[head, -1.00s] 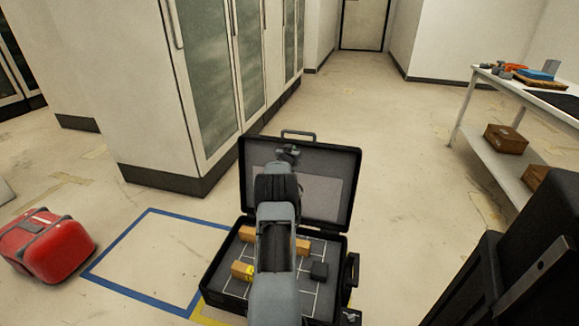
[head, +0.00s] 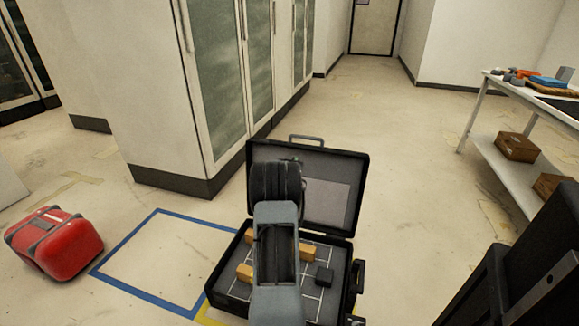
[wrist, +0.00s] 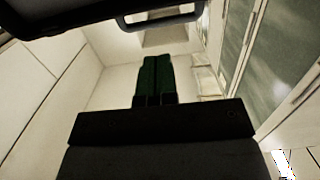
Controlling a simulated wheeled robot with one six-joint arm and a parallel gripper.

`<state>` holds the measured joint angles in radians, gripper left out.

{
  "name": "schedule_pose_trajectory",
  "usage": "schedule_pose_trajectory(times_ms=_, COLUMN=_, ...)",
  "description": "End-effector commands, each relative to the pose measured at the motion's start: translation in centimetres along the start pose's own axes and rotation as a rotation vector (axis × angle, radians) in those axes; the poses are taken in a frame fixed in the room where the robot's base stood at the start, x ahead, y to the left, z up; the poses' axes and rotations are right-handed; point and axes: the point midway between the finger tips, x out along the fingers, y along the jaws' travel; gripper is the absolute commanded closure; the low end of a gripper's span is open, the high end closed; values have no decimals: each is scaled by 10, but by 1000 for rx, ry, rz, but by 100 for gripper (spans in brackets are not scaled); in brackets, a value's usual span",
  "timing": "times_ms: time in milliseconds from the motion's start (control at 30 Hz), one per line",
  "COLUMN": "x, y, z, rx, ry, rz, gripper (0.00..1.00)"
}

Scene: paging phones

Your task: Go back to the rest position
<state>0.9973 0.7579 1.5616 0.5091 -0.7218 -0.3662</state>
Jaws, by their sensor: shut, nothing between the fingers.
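My arm stands in front of the open black case (head: 230,302) in the head view and hides part of it. My gripper is hidden behind the arm there. In the wrist view my gripper (wrist: 154,62) shows as two dark green fingers pressed together with nothing between them. The case lid (head: 335,200) stands upright behind my arm.
A red case (head: 60,245) lies on the floor at left, beside a blue taped square (head: 125,294). Tall white cabinets (head: 165,120) stand behind. A white table (head: 490,100) with items stands at right. A black object (head: 520,260) fills the lower right. The floor between cabinets and table is clear.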

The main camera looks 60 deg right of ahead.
Motion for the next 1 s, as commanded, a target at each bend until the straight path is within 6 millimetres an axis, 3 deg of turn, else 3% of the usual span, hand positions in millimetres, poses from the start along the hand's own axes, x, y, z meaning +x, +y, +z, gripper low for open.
schedule_pose_trajectory(times_ms=300, x=-44, y=0, z=-5, rx=-1, ry=0, rz=-1, gripper=100)
schedule_pose_trajectory(times_ms=733, x=-58, y=-2, z=-7, rx=0, ry=-2, rz=-6, gripper=100)
schedule_pose_trajectory(times_ms=867, x=-71, y=-24, z=-29, rx=3, ry=-30, rz=-64, gripper=100)
schedule_pose_trajectory(times_ms=1000, x=-111, y=-77, z=-74, rx=-3, ry=-115, rz=-215, gripper=100)
